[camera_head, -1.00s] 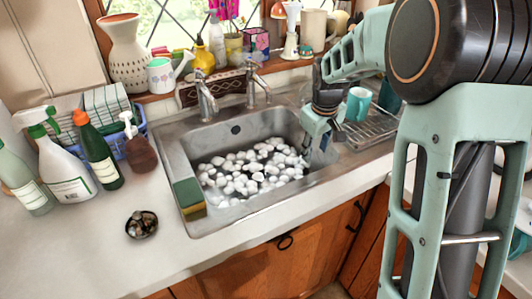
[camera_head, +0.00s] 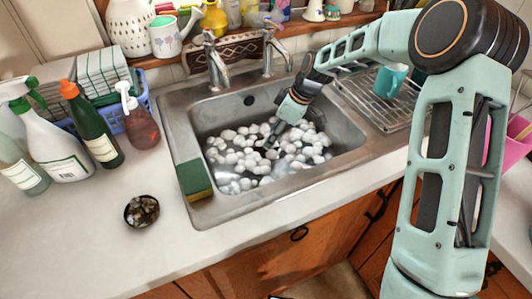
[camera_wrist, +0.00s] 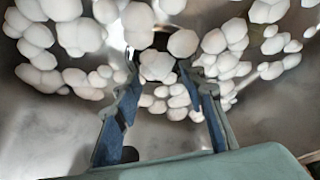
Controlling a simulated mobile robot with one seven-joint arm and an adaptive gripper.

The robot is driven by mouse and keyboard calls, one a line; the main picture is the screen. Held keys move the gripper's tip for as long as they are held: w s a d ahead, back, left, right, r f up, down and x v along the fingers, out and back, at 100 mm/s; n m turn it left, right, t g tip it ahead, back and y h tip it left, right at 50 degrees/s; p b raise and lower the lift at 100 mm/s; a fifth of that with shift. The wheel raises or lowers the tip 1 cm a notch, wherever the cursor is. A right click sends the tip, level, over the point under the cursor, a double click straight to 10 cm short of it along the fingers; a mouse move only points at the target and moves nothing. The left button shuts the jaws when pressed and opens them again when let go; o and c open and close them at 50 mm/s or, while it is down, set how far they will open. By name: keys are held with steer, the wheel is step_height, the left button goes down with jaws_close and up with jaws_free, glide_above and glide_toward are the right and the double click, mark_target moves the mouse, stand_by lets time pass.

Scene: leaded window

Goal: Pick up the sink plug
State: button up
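The sink (camera_head: 345,140) holds a mass of white foam clumps (camera_head: 235,150). I cannot make out the sink plug for certain. A small dark patch (camera_wrist: 161,40) shows among the foam just beyond my fingertips in the wrist view; whether it is the plug or the drain I cannot tell. My gripper (camera_head: 270,147) points down into the foam near the middle of the sink. In the wrist view my gripper (camera_wrist: 160,68) is open, its two blue-lined fingers apart, with foam beyond and between the tips. Foam hides much of the sink floor.
Two taps (camera_head: 215,62) stand behind the sink. A sponge (camera_head: 194,180) sits on its left rim. Bottles (camera_head: 92,125) and a small dark bowl (camera_head: 142,210) stand on the left counter. A drying rack (camera_head: 372,102) with a teal mug (camera_head: 390,80) is at the right.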

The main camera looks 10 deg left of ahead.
mark_target(266, 151)
steer(key=x, duration=0.5)
steer(key=shift+s, duration=0.25)
jaws_close()
